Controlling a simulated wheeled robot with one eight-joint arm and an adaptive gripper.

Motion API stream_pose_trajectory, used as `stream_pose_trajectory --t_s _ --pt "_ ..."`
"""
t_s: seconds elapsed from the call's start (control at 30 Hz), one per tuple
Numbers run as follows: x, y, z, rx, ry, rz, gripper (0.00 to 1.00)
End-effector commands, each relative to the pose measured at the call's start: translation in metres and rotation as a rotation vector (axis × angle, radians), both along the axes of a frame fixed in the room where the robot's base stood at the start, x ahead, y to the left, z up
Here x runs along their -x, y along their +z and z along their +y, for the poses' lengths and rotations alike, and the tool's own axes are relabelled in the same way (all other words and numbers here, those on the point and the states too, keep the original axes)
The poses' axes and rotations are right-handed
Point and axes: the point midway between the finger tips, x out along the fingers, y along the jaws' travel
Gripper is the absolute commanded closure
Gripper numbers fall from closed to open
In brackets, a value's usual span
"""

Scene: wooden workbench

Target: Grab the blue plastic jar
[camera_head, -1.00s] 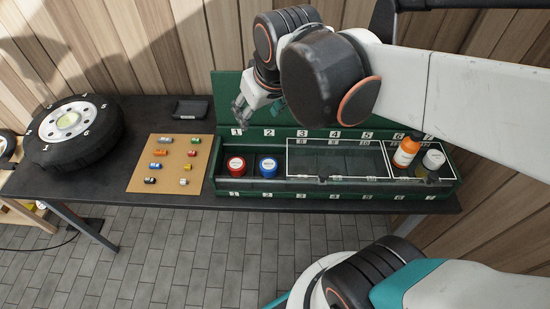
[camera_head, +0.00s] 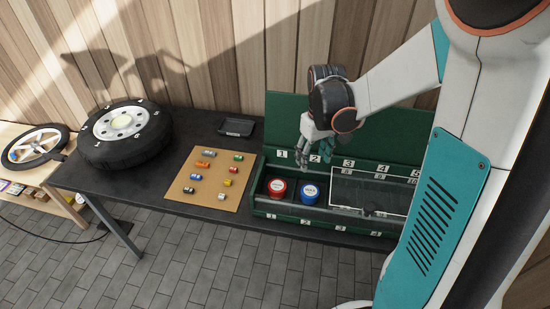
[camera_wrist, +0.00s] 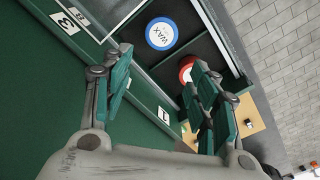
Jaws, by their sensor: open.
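The blue jar (camera_head: 309,193) stands upright in the green toolbox (camera_head: 283,232), just right of a red-lidded jar (camera_head: 277,188). In the wrist view the blue jar's round lid (camera_wrist: 161,34) shows from above with a label reading WAX. My gripper (camera_head: 306,156) hangs over the back part of the toolbox near numbers 1 and 2, behind and above the jars. Its green-padded fingers (camera_wrist: 160,64) are spread apart with nothing between them. The blue jar lies beyond the fingertips and apart from them.
The red jar is partly hidden by a finger in the wrist view (camera_wrist: 186,69). A clear-lidded compartment (camera_head: 367,190) lies right of the blue jar. The raised green lid (camera_head: 290,115) stands behind. Left are a board with small cylinders (camera_head: 210,178), a black tray (camera_head: 236,127) and a wheel (camera_head: 125,135).

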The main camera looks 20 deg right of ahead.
Motion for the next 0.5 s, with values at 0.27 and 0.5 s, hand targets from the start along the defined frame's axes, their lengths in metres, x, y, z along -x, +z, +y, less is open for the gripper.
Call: stream_pose_trajectory --t_s 0.27,0.5 --pt "0.002 -0.036 -0.011 -0.012 0.0 0.043 0.45" --pt "0.002 -0.081 -0.011 -0.012 0.0 0.042 0.45"
